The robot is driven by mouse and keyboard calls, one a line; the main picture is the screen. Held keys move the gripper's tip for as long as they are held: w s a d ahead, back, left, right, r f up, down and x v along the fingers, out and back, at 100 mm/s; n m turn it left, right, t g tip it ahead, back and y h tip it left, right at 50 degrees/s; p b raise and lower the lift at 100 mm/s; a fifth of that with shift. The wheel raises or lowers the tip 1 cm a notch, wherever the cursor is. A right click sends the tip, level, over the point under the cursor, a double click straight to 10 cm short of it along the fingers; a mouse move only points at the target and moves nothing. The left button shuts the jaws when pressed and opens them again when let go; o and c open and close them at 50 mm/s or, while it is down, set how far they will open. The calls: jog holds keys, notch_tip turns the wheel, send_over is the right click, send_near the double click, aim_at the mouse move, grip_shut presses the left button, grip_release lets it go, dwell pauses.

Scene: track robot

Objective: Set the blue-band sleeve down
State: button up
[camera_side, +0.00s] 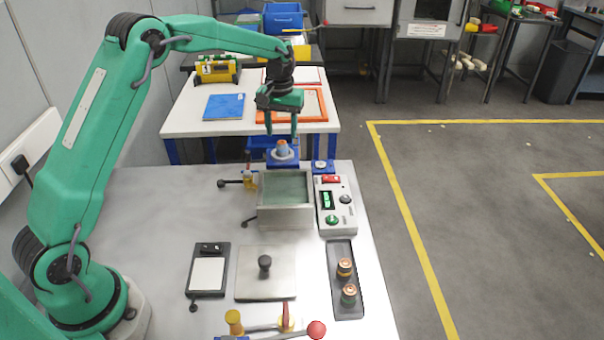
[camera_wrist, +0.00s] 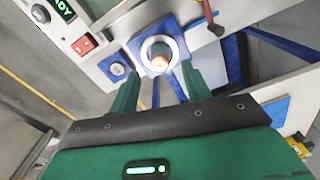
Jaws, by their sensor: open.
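The blue-band sleeve (camera_side: 282,149) stands upright in a pale ring on a blue fixture (camera_side: 272,163) at the far edge of the bench. In the wrist view the sleeve (camera_wrist: 161,62) shows a copper-coloured end and a dark bluish side, inside the white ring on the blue plate (camera_wrist: 139,71). My gripper (camera_side: 281,133) is above the fixture, fingers pointing down. In the wrist view my gripper (camera_wrist: 158,84) has its fingers apart, one to each side of the sleeve, with visible gaps. Whether the tips still overlap the sleeve's height is unclear.
An open grey tank (camera_side: 286,222) of greenish liquid stands just in front of the fixture. A control box (camera_side: 336,222) is to its right. A dark tray (camera_side: 333,292) holds two banded sleeves (camera_side: 346,281). A lid with a knob (camera_side: 265,288) lies nearer.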

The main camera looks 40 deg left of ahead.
aim_at(281, 143)
notch_tip(281, 143, up, 7)
jog(key=shift+r, duration=0.2)
dwell(0.7)
jog(key=s+d+r+m+t, duration=0.35)
jog(key=s+r, duration=0.65)
jog(key=s, duration=0.4)
jog(key=s+d+f+m+t, duration=0.1)
jog(key=s+f, duration=0.1)
jog(key=s, duration=0.7)
jog(key=s+d+f+m+t, duration=0.1)
jog(key=s+d+f, duration=0.1)
jog(key=s, duration=0.8)
jog(key=shift+s+d+f, duration=0.25)
jog(key=shift+d+f, duration=0.05)
jog(key=shift+f, duration=0.1)
